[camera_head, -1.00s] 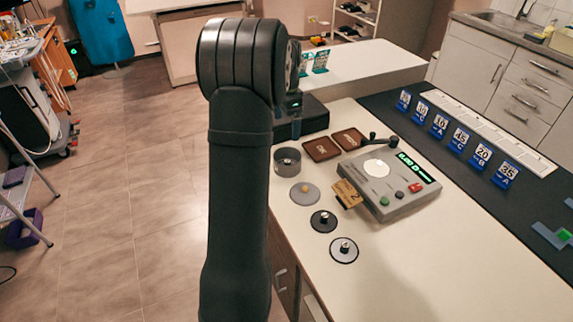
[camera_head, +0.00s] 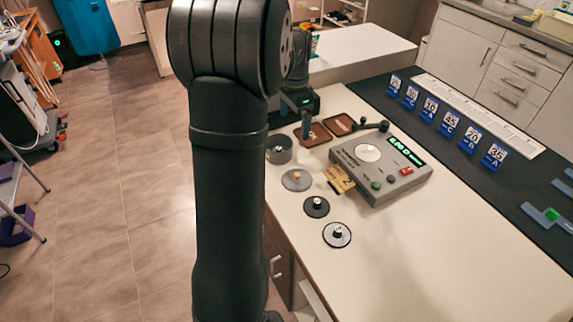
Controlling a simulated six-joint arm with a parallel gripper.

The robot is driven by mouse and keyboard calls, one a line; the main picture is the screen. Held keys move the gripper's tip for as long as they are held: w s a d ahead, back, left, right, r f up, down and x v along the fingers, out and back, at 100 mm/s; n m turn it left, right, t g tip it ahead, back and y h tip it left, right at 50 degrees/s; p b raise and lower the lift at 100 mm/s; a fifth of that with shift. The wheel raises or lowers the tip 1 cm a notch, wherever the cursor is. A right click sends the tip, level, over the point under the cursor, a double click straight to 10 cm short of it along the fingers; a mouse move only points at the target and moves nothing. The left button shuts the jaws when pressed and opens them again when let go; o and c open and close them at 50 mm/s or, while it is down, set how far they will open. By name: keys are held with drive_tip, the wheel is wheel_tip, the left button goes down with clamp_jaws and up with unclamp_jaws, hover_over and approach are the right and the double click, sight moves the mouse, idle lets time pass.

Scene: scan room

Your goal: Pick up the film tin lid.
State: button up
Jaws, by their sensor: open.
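The film tin lid appears to be the flat grey disc with a small brass-coloured knob (camera_head: 297,180), lying on the white counter. The open grey tin (camera_head: 279,149) stands just behind it, to its left. My gripper (camera_head: 306,129) is open, above the left brown tray and behind the lid, apart from it. Only part of the gripper shows; my arm hides some of it.
Brown trays (camera_head: 312,136) (camera_head: 338,125) lie behind. The front counter is clear.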

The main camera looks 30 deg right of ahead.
hover_over(297, 175)
drive_tip(key=f, duration=1.2)
drive_tip(key=shift+s+d+f, duration=0.1)
drive_tip(key=shift+d+f, duration=0.05)
drive_tip(key=shift+d, duration=0.15)
drive_tip(key=shift+w+a+f, duration=0.1)
drive_tip(key=shift+a+f, duration=0.05)
drive_tip(key=shift+f, duration=1.3)
drive_tip(key=shift+w+a+f, duration=0.1)
drive_tip(key=shift+f, duration=1.35)
drive_tip(key=shift+c, duration=0.4)
drive_tip(key=c, duration=1.2)
drive_tip(key=shift+o, duration=0.2)
